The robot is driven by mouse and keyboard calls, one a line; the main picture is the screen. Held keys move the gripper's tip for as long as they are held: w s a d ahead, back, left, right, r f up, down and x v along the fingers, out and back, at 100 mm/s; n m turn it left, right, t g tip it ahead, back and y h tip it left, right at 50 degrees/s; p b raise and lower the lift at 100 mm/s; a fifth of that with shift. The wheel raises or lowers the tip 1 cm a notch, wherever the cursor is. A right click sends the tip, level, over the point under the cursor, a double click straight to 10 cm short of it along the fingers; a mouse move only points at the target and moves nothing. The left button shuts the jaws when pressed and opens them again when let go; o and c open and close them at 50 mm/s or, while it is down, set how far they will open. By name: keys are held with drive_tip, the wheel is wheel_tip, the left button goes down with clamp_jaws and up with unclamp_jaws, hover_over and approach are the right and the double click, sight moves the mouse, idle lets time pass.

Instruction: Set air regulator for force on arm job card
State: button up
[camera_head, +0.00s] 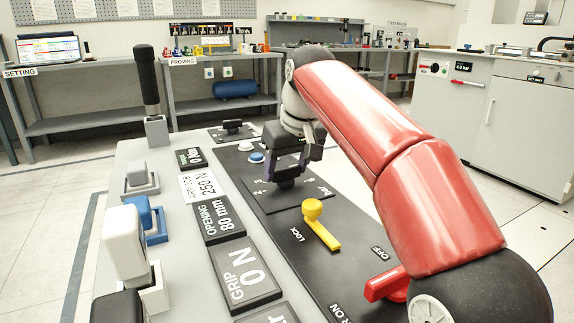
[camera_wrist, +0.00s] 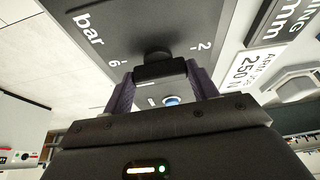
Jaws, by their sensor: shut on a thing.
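The air regulator is a dark knob (camera_head: 287,183) on a dark plate marked "bar" (camera_head: 322,193). In the wrist view the black knob (camera_wrist: 160,71) sits between my two purple-grey fingers, with the marks 2 and 6 on either side. My gripper (camera_head: 287,165) points down and is shut on this knob; it also shows in the wrist view (camera_wrist: 160,85). The fingers hide part of the scale and the knob's pointer setting cannot be read. The white job card (camera_head: 200,187) reads 250 N; part of it shows in the wrist view (camera_wrist: 262,58).
A yellow lock lever (camera_head: 322,226) and a red lever (camera_head: 386,284) by "OFF" stand nearer on the panel. A blue button (camera_head: 256,157) lies beyond. Signs "80 mm" (camera_head: 219,220) and "GRIP 0 N" (camera_head: 247,274) lie left. A tall black handle (camera_head: 147,82) rises behind.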

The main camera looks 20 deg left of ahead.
drive_tip(key=shift+d+r+n+p, duration=0.1)
drive_tip(key=shift+r+n+p, duration=0.4)
drive_tip(key=shift+p, duration=0.55)
drive_tip(key=shift+w+f+n+g+p, duration=0.15)
drive_tip(key=shift+n+g+p, duration=0.25)
drive_tip(key=shift+n+p, duration=0.3)
drive_tip(key=shift+f+n+g+y+p, duration=0.15)
drive_tip(key=shift+n+g+y+p, duration=0.15)
drive_tip(key=shift+n+p, duration=0.35)
drive_tip(key=shift+f+n, duration=0.15)
drive_tip(key=shift+n, duration=0.1)
drive_tip(key=o, duration=1)
